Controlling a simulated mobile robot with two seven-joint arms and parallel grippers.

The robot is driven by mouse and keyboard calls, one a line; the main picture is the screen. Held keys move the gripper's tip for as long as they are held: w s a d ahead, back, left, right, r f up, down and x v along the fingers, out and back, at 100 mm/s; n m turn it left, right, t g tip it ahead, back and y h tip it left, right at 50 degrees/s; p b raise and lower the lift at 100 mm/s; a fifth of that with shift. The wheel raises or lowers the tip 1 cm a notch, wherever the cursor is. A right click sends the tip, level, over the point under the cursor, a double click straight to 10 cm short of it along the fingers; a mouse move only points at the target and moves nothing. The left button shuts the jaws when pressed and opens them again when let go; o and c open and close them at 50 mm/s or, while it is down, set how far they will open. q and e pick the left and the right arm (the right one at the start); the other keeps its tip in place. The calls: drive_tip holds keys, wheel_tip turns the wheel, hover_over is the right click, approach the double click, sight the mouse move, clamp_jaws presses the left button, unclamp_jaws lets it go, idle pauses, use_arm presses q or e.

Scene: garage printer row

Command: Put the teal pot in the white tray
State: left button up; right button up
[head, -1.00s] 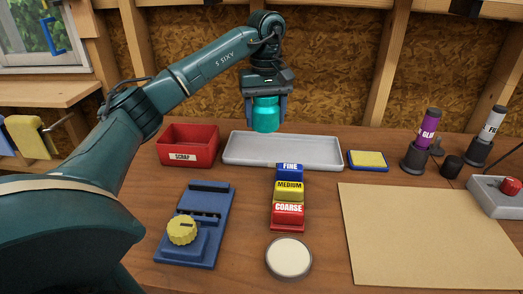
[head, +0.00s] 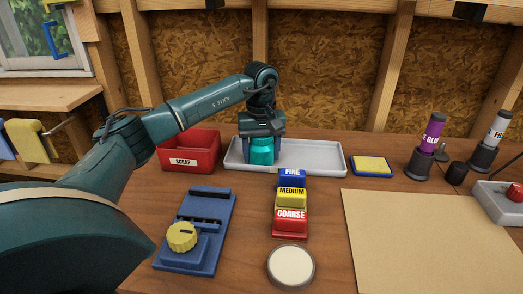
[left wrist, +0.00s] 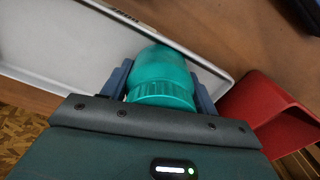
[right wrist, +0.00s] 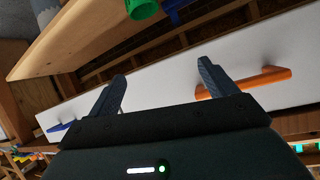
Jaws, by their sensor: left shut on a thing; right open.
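The teal pot (head: 262,151) is between the fingers of my left gripper (head: 262,150), which is shut on it. The pot is low over the left part of the white tray (head: 318,158); I cannot tell whether its base touches the tray floor. In the left wrist view the teal pot (left wrist: 160,75) sits between both fingers, with the white tray (left wrist: 75,35) around and behind it. My right gripper (right wrist: 160,95) shows only in its wrist view, open and empty, away from the tray.
A red scrap bin (head: 190,150) stands just left of the tray. Fine, medium and coarse blocks (head: 291,200) stand in front of it. A yellow-and-blue pad (head: 372,166) lies to its right. A blue fixture (head: 195,232) and a round pale dish (head: 291,266) are nearer.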

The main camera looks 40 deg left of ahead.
use_arm(q)
drive_tip(key=shift+f, duration=0.1)
drive_tip(key=o, duration=1)
wheel_tip(320, 180, up, 12)
drive_tip(key=shift+r, duration=0.2)
idle(0.4)
